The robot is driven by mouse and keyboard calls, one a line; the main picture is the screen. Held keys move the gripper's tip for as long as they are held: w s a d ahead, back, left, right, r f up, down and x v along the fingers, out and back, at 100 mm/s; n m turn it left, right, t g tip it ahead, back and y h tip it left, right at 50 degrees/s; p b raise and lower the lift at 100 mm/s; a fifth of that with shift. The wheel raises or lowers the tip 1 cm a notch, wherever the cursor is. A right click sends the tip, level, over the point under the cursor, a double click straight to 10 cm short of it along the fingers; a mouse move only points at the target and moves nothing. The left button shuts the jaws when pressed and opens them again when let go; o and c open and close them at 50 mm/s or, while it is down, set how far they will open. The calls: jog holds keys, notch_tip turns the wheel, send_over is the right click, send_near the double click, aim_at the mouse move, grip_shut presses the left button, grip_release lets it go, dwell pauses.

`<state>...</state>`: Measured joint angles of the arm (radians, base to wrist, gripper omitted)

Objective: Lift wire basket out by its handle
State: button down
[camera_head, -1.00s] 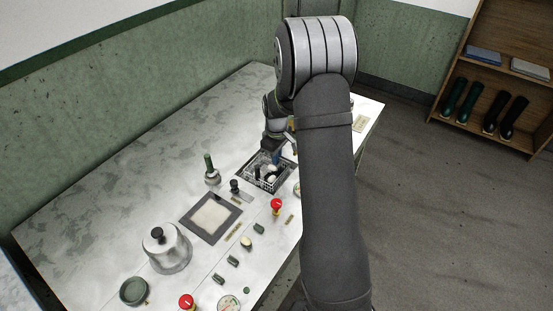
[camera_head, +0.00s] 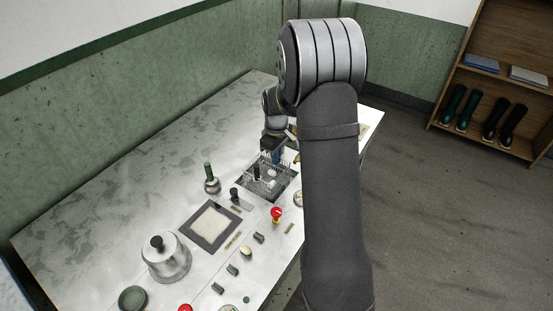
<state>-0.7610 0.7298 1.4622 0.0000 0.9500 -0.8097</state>
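The wire basket (camera_head: 250,181) is a pale wire cage with whitish, rounded contents, above a dark-rimmed square basin opening (camera_head: 288,187) in the worktop. It appears raised, with the opening showing on its right and near side. My gripper (camera_head: 270,158) points down at the top of the basket and appears shut on its handle. The handle and fingertips are small and partly hidden, so the exact grip is unclear.
A metal lidded pot (camera_head: 167,262), a green-handled tool (camera_head: 211,182) and a dark-framed pale panel (camera_head: 211,224) stand to the left. A red knob (camera_head: 277,213) and small green blocks are in front. My arm hides the table's right side.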

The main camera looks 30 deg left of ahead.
jog(key=shift+r, duration=2.7)
